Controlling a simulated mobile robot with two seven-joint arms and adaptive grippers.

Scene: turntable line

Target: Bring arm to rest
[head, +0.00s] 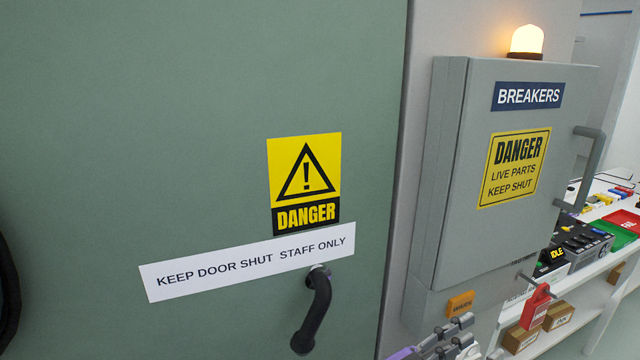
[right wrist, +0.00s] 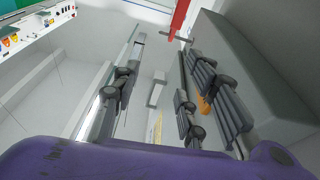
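My right gripper (head: 450,342) shows at the bottom edge of the head view, below the grey breaker box (head: 490,180). In the right wrist view my right gripper (right wrist: 165,80) has its two fingers well apart, with nothing held between them. The breaker box fills the right side of that view, beside the right finger. I cannot tell whether the finger touches it. My left gripper is in neither view.
A green door (head: 180,90) with a black handle (head: 315,310) fills the left. An amber lamp (head: 526,40) glows on the box. A red tag (head: 535,306) hangs below the box. A white shelf (head: 590,275) at right holds a control unit and small cartons (head: 558,317).

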